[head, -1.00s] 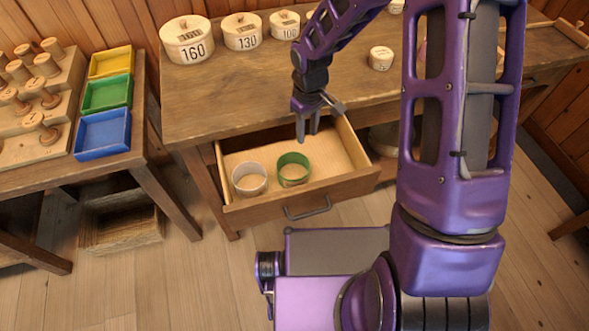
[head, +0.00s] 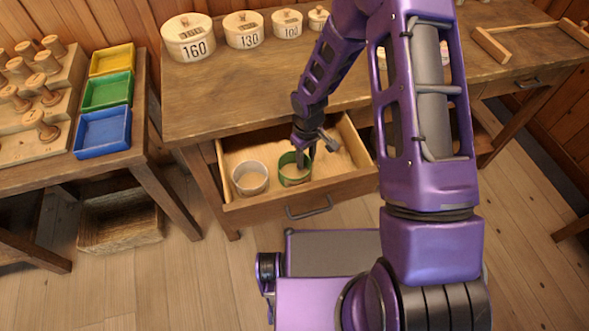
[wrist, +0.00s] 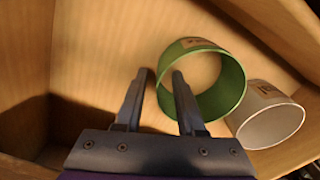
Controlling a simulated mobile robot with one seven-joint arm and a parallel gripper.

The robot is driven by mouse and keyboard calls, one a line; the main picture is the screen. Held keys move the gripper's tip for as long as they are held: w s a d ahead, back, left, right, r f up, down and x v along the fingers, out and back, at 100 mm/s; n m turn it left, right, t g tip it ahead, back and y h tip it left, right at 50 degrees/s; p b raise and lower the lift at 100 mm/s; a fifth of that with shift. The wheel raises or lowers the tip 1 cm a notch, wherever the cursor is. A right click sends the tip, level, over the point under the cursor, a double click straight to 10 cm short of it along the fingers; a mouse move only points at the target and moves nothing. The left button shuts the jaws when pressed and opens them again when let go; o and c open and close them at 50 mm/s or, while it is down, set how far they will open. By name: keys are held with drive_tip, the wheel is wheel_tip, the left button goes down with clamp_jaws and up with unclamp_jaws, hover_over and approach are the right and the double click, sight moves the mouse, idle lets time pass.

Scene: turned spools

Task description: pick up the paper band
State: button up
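Two ring-shaped bands sit in the open drawer (head: 335,185). The green band (head: 290,178) is on the right in the head view, and the white band (head: 249,178) is to its left. In the wrist view the green band (wrist: 235,85) and the white band (wrist: 268,122) both show a small label. My gripper (wrist: 162,74) is open, its fingers pointing down at the green band. Whether the fingers touch the band cannot be told.
Lidded pots (head: 188,37) marked with numbers stand along the back of the workbench (head: 225,95). On the left table are yellow, green and blue trays (head: 103,131) and a rack of wooden spools (head: 40,125).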

drive_tip(key=shift+c, duration=0.2)
clamp_jaws()
wheel_tip(320, 180, up, 9)
drive_tip(key=s+d+r+m, duration=0.1)
drive_tip(key=d+r+m, duration=0.6)
drive_tip(key=d, duration=0.3)
drive_tip(key=shift+d+r+m+p, duration=0.15)
drive_tip(key=shift+d+m+p, duration=0.2)
drive_tip(key=shift+p, duration=0.1)
